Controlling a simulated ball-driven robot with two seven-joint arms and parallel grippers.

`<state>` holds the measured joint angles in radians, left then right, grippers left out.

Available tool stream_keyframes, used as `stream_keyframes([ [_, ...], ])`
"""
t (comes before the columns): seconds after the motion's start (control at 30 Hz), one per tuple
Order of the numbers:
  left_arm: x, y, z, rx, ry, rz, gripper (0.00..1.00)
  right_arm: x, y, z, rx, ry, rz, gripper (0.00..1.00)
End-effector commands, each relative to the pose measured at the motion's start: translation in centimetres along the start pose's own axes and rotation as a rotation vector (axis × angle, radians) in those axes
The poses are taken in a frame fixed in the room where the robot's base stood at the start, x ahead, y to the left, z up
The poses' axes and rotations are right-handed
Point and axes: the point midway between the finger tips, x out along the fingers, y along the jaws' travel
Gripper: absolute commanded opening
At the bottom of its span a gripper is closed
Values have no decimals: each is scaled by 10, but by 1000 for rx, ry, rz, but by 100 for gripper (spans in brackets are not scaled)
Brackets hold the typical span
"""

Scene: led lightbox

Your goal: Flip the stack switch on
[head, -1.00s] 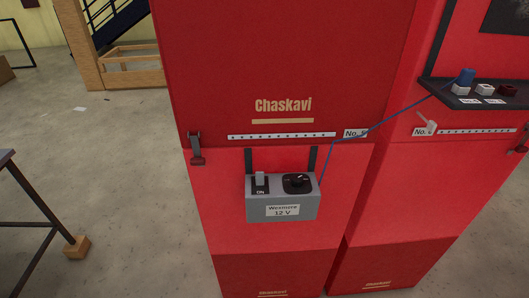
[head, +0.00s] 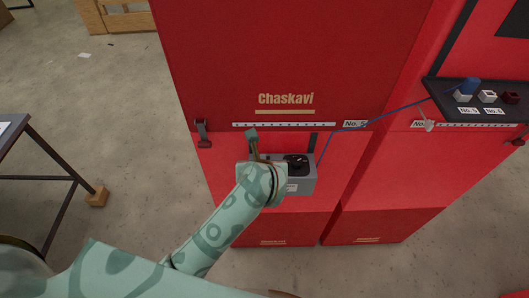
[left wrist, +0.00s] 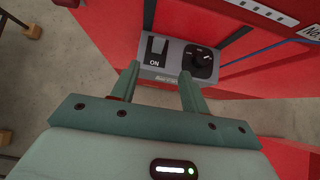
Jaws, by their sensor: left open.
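The grey control box (head: 304,182) hangs on the front of a red cabinet. In the left wrist view, its face (left wrist: 177,70) shows the light stack switch (left wrist: 157,47) above the word ON, with a black round knob (left wrist: 201,61) to its right. My left gripper (head: 256,146) is over the box's left part in the head view and hides the switch there. In the left wrist view my gripper (left wrist: 160,87) is open, its two fingers apart in front of the box's lower edge, with nothing between them. My right gripper is not in view.
Red cabinets (head: 290,60) stand behind the box. A blue cable (head: 385,121) runs from it to a dark shelf (head: 440,88) with blue, white and dark red plugs at right. A latch (head: 203,133) sits left. A dark-legged table (head: 62,165) is at far left.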

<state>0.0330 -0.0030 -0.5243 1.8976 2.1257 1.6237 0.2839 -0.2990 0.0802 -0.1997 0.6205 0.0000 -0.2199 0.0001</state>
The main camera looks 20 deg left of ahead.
Motion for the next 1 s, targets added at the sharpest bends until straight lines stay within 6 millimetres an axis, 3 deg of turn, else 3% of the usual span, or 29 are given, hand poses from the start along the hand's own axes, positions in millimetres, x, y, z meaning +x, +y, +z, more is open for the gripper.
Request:
stream_keyframes([
  [0.13, 28, 2, 2, 4, -3, 6, 45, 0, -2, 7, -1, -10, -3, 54],
  [0.4, 98, 2, 2, 4, -4, 7, 45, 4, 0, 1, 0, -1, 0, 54],
  [0.6, 137, 2, 1, 4, -4, 5, 45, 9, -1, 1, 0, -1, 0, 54],
  [0.8, 154, 2, 2, 3, -4, 4, 45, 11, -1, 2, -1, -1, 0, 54],
  [1.0, 156, 2, 2, 3, -5, 3, 45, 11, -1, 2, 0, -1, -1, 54],
])
